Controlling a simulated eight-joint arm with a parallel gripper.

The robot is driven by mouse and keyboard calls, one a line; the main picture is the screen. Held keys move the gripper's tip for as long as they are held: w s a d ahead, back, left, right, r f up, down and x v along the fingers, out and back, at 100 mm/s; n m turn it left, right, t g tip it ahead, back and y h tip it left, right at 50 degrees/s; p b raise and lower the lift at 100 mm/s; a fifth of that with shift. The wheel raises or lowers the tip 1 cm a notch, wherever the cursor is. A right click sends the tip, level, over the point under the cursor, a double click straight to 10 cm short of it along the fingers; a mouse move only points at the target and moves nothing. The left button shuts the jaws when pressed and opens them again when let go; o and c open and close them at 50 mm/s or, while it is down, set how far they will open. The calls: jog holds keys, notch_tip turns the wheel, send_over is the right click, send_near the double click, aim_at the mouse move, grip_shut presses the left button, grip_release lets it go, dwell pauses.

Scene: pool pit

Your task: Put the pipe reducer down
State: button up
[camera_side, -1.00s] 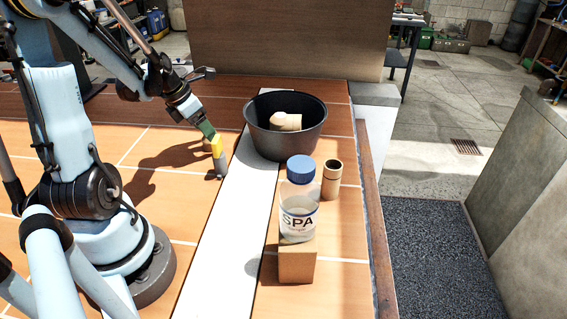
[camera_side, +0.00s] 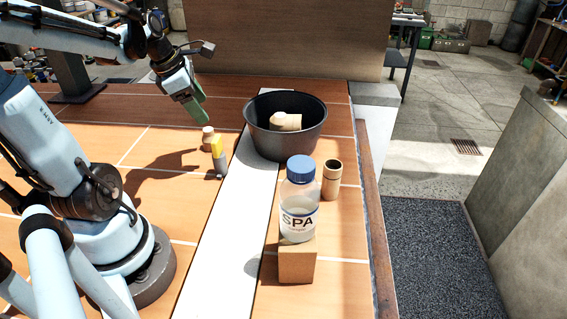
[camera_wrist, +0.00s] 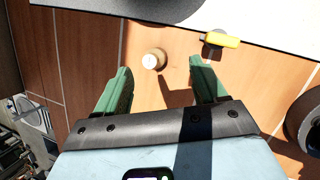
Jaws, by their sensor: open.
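The pipe reducer, a small tan stepped piece (camera_side: 208,137), stands upright on the tiled bench, left of the white strip and just behind a yellow-and-grey item. In the wrist view the reducer (camera_wrist: 154,60) shows from above, with a pale round top, between the green fingertips in the picture. My gripper (camera_side: 202,112) is open and empty, raised above the reducer and apart from it. Both fingers also show spread in the wrist view (camera_wrist: 158,68).
The yellow-and-grey item (camera_side: 218,158) stands close to the reducer. A dark bowl (camera_side: 285,146) holding a tan piece (camera_side: 287,121) is to the right. A blue-capped bottle (camera_side: 299,205) stands on a tan block (camera_side: 297,265), near a tan tube (camera_side: 332,180). The left bench is clear.

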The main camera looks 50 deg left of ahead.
jog(key=w+d+m+t, duration=0.2)
jog(key=d+m, duration=1.9)
jog(key=m, duration=0.9)
jog(key=shift+w+r+m+t, duration=0.25)
jog(key=shift+r+m+t, duration=0.1)
jog(key=shift+m+t, duration=0.05)
